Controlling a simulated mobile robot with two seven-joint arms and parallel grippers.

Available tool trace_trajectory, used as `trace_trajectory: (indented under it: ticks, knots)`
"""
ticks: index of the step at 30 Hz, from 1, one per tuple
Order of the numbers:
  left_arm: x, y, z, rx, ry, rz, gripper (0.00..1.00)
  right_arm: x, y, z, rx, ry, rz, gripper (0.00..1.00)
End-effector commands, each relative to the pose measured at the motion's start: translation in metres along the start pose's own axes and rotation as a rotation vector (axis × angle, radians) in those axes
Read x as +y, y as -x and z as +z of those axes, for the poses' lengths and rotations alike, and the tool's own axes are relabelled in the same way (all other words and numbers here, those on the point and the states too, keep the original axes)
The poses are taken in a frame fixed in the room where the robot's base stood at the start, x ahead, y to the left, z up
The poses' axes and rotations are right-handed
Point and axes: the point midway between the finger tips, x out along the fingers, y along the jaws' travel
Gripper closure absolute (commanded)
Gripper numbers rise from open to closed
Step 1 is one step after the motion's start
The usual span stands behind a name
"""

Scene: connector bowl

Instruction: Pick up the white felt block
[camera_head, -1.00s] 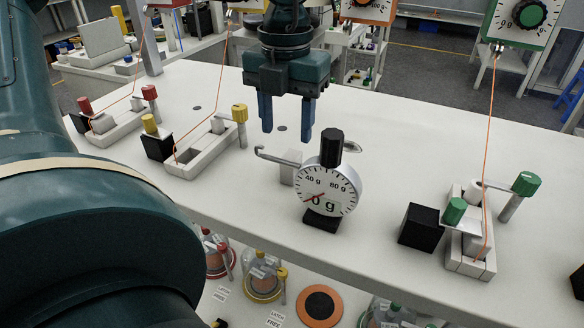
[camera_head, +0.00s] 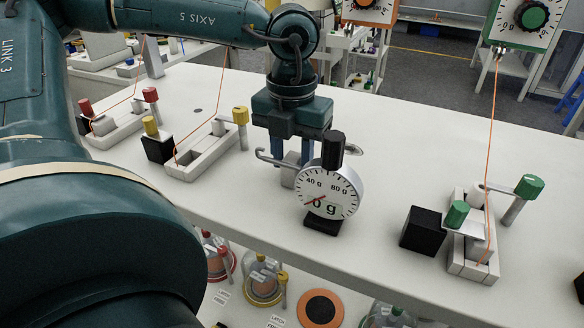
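A small pale block (camera_head: 289,177), which looks like the white felt block, stands on the white table just behind a round dial gauge. My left gripper (camera_head: 292,160) points straight down over it, its two blue fingers at either side of the block's upper part. The gap between the fingers is about as wide as the block. The fingertips are partly hidden by the gauge's hooked metal arm and the block, so I cannot tell whether they touch it. The block still rests on the table. My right gripper is not in view.
The dial gauge (camera_head: 330,192) with its black knob stands close in front and to the right. Latch fixtures with yellow knobs (camera_head: 205,152) and red knobs (camera_head: 117,122) are at left. A green-knobbed fixture (camera_head: 472,262) and black cube (camera_head: 422,230) are at right. The back right table is clear.

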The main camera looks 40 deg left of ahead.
Motion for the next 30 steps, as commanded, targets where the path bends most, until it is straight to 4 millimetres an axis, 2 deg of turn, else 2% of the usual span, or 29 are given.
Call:
trace_trajectory:
  ticks: [1, 12, 23, 26, 30]
  knots:
    - [0.0, 0.0, 0.0, 0.0, 0.0, 0.0, 0.7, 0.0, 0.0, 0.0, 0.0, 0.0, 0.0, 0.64]
    - [0.0, 0.0, 0.0, 0.0, 0.0, 0.0, 0.98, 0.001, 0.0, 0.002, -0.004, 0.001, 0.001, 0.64]
    - [0.0, 0.007, 0.001, -0.002, 0.0, 0.001, 0.99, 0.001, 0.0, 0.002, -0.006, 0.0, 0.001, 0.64]
    - [0.0, 0.018, 0.001, -0.004, 0.0, 0.001, 0.99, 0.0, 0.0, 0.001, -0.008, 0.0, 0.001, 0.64]
    - [0.0, 0.045, 0.001, -0.006, 0.001, 0.001, 0.99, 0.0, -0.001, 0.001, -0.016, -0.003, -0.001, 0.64]
